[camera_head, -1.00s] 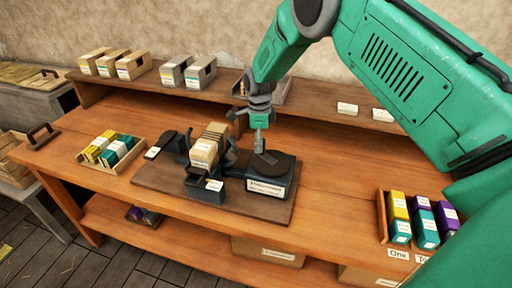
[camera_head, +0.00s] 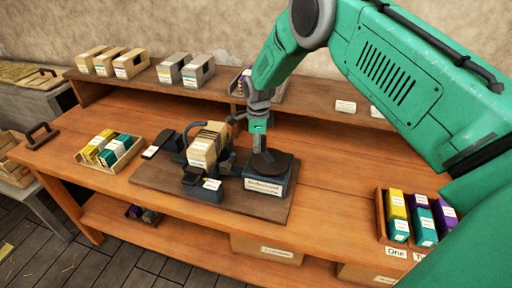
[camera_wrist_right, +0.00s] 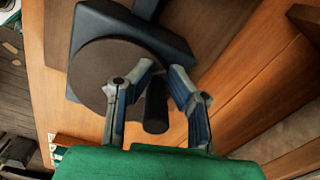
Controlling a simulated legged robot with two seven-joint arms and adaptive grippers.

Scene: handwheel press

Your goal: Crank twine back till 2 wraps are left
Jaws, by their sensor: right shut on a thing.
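The press stands on a dark wooden board (camera_head: 151,174) on the bench. At its left is a pale block-shaped drum (camera_head: 200,152) in a dark frame; I cannot make out or count twine wraps on it. At its right a dark round crank disc (camera_head: 270,163) sits on a dark labelled box (camera_head: 266,184). My right gripper (camera_head: 260,145) reaches down over the disc. In the right wrist view its fingers (camera_wrist_right: 160,75) stand either side of the dark upright crank handle (camera_wrist_right: 156,108), shut on it, beside the disc (camera_wrist_right: 98,78). My left gripper is not in view.
A tray of yellow and teal packets (camera_head: 110,150) is left of the board. A crate of coloured boxes (camera_head: 420,218) stands at the bench's right. Beige and grey bins (camera_head: 130,64) line the back shelf. The bench between board and right crate is clear.

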